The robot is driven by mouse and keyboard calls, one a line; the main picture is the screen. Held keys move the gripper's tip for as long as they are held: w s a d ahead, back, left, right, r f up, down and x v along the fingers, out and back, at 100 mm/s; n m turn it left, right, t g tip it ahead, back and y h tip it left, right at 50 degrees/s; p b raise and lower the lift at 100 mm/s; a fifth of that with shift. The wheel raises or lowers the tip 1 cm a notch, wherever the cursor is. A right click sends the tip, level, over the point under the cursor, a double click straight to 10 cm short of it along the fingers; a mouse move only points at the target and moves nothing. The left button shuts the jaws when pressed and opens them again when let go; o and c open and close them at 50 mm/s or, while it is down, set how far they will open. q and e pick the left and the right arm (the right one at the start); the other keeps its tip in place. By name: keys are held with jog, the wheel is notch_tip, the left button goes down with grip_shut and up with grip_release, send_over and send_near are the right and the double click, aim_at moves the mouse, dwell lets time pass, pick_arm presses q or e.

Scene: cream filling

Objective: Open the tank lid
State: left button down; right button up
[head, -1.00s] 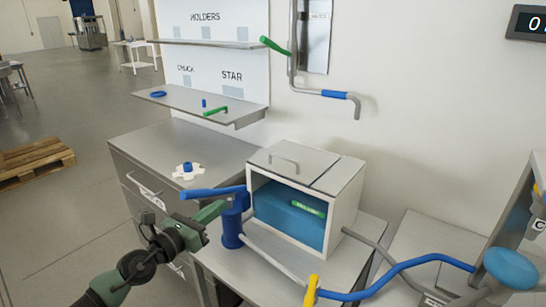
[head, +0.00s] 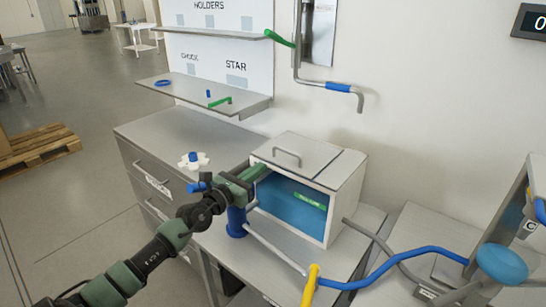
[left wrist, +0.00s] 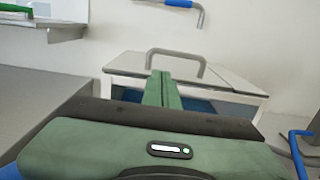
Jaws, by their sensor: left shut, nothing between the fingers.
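The white tank (head: 345,200) stands on a metal table, with blue showing through its front. Its grey lid (head: 312,155) lies flat and closed on top, with a bent metal handle (head: 287,155) near its left side. The lid handle also shows in the left wrist view (left wrist: 176,54), just beyond the fingertips. My left gripper (head: 262,169) is shut and empty at the tank's upper front-left edge, a little short of the handle. In the left wrist view its green fingers (left wrist: 162,76) point at the handle; I cannot tell whether they touch the lid. My right gripper is not in view.
A blue cylinder with a lever (head: 236,220) stands in front of the tank, partly behind my left gripper. A blue pipe (head: 410,260) with a yellow handle (head: 310,285) runs at the right. A shelf (head: 215,98) is at the back left. The cabinet top (head: 180,135) is mostly clear.

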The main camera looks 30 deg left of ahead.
aim_at(274, 162)
pick_arm(q)
jog(key=w+b, duration=0.1)
jog(key=w, duration=0.6)
jog(key=shift+d+r, duration=0.15)
jog(key=shift+d, duration=0.15)
jog(key=shift+w, duration=0.2)
